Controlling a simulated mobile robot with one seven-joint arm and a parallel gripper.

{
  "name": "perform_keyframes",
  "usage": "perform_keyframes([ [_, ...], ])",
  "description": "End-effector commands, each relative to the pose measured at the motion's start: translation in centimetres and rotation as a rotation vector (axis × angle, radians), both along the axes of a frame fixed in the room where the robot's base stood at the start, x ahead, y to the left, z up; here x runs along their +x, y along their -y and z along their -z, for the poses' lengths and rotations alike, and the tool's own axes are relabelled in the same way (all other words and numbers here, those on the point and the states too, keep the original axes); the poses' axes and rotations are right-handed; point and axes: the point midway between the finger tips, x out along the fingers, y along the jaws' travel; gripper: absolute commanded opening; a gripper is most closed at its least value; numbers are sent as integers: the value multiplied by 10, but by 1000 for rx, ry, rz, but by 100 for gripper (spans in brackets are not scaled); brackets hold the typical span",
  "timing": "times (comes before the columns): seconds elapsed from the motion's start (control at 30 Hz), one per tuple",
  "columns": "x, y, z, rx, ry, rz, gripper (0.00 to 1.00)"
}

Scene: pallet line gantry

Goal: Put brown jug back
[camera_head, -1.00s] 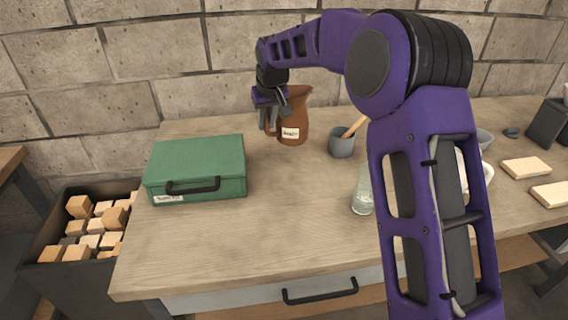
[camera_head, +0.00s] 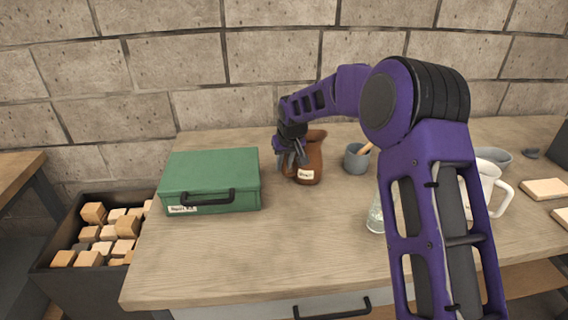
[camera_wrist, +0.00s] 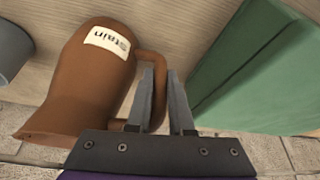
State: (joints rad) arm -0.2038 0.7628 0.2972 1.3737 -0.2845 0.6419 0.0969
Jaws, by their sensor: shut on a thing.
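The brown jug (camera_head: 314,158) has a white label and is behind the table's middle, right of the green box. In the wrist view the jug (camera_wrist: 75,85) fills the left side, its label reading "Stain" and its mouth toward the lower left. My gripper (camera_head: 291,160) is at the jug's left side. In the wrist view my gripper's fingers (camera_wrist: 161,88) are shut on the jug's handle, one finger passing through or beside the loop. The jug looks roughly upright. Whether its base touches the tabletop I cannot tell.
A green box (camera_head: 212,170) with a black handle stands close on the left. A grey cup (camera_head: 355,161) with a wooden utensil is to the right. A glass (camera_head: 376,216) and a white mug (camera_head: 492,188) stand by my arm. The front-middle tabletop (camera_head: 270,250) is clear.

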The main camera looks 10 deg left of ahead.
Motion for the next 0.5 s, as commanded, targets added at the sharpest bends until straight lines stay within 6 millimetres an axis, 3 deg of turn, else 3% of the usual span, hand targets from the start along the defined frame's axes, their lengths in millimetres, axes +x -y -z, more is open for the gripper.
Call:
perform_keyframes([
  [0.3, 1, 0, 3, 0, 3, -1, 0],
  [0.33, 0, 0, 3, 0, 0, 0, 25],
  [0.47, 0, 0, 3, 0, 0, 0, 48],
  [0.5, 0, 0, 3, 0, 0, 0, 50],
])
